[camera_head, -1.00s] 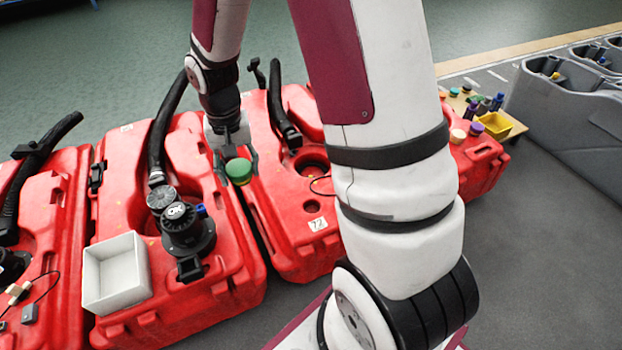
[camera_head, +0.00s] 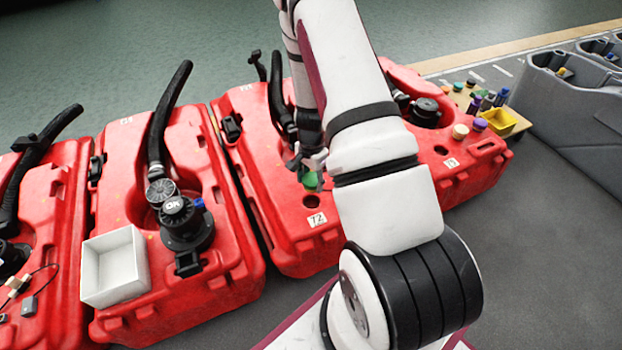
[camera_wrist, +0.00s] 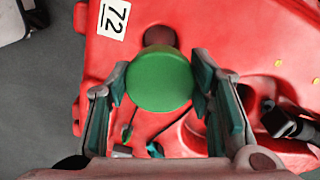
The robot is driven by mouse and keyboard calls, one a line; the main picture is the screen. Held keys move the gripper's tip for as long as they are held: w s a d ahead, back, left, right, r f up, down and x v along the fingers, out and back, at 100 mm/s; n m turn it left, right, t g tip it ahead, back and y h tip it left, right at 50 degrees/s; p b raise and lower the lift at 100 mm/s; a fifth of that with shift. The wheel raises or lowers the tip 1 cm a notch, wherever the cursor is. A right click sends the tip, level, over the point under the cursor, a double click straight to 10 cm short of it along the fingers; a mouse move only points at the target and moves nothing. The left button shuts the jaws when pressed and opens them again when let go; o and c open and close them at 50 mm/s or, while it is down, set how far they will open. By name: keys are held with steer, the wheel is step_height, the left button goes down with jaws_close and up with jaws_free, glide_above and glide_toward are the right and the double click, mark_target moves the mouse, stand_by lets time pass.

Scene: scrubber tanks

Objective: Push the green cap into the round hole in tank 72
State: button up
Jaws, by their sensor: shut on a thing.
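The green cap (camera_wrist: 160,79) is held between the two fingers of my gripper (camera_wrist: 158,88) in the wrist view. My gripper is shut on it. In the head view the green cap (camera_head: 311,180) shows just below my gripper (camera_head: 309,170), over the red tank 72 (camera_head: 285,240). The tank's white "72" label (camera_head: 317,219) lies near its front edge. The round hole (camera_head: 311,201) is a dark spot between the label and the cap. In the wrist view the hole (camera_wrist: 160,37) is partly covered by the cap. The cap appears above the tank, not in the hole.
A neighbouring red tank (camera_head: 225,270) carries a black "OK" fitting (camera_head: 185,222) and a white box (camera_head: 114,265). Another red tank stands right, with a side table holding a yellow bin (camera_head: 498,123) and several caps. My arm hides part of tank 72. Grey floor is clear in front.

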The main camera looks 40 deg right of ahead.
steer(key=shift+f+b, duration=1.85)
steer(key=shift+f, duration=0.85)
steer(key=shift+a+f+b, duration=0.1)
steer(key=shift+f+b, duration=0.65)
steer(key=shift+f, duration=0.15)
steer(key=shift+f, duration=0.2)
steer(key=shift+f+b, duration=0.4)
steer(key=shift+b, duration=0.15)
stand_by(0.4)
steer(key=o, duration=1.7)
steer(key=shift+r, duration=0.15)
